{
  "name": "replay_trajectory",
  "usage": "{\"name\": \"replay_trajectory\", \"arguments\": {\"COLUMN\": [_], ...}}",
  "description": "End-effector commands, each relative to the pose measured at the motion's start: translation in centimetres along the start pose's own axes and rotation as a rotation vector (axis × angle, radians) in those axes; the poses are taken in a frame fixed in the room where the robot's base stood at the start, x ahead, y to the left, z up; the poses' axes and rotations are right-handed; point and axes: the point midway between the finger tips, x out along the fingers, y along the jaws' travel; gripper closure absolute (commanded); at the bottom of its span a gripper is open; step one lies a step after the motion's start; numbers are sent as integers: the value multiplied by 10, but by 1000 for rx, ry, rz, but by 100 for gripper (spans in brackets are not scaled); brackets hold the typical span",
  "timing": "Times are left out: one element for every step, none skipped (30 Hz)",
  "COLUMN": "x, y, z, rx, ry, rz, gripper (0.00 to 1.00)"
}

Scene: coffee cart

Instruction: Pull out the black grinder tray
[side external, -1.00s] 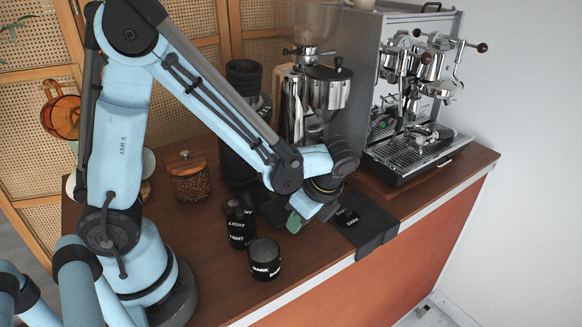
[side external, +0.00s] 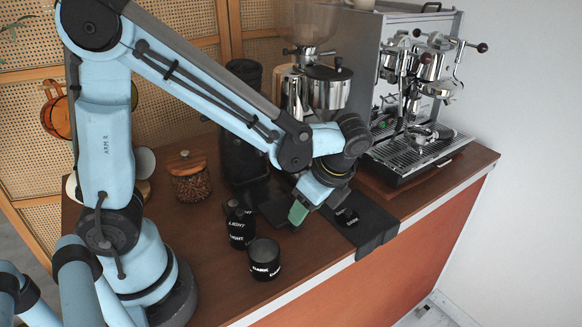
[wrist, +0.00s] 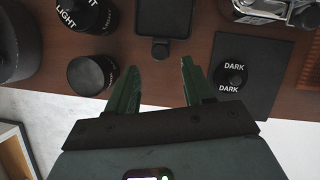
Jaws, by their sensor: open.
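The black grinder tray (wrist: 163,18) shows at the top middle of the wrist view, with a small tab (wrist: 160,50) on its near end. In the side view the tray (side external: 277,210) is a dark flat shape at the grinder's foot, partly hidden by my gripper. My gripper (wrist: 157,70) is open and empty, with its green fingers pointing toward the tray. In the wrist view the tab lies just beyond and between the fingertips, with no visible contact. In the side view my gripper (side external: 298,212) hangs just right of the tray; its exact height is unclear.
A LIGHT canister (side external: 241,228) and a DARK canister (side external: 264,258) stand left of my gripper. A black mat (side external: 372,222) with a DARK-labelled round piece (wrist: 230,75) lies to the right, over the counter edge. The espresso machine (side external: 415,100) stands behind it.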

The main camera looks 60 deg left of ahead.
Motion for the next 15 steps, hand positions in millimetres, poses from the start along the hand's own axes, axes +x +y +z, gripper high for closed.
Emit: {"name": "replay_trajectory", "arguments": {"x": [-9,-14,-20,-25,-30,-36,-41,-45,-50,-54,-58,-62,-64,-67,-69], "y": [0,0,0,0,1,0,0,0,0,0,0,0,0,0,0], "z": [0,0,0,0,0,0,0,0,0,0,0,0,0,0,0], "rx": [2,2,1,1,1,1,1,1,1,0,0,0,0,0,0], "ry": [0,0,0,0,0,0,0,0,0,0,0,0,0,0,0], "rz": [0,0,-1,-1,-1,-1,0,0,0,0,0,1,1,1,1], "gripper": [48,48,48,48,48,48,48,48,48,48,48,48,48,48,48]}}
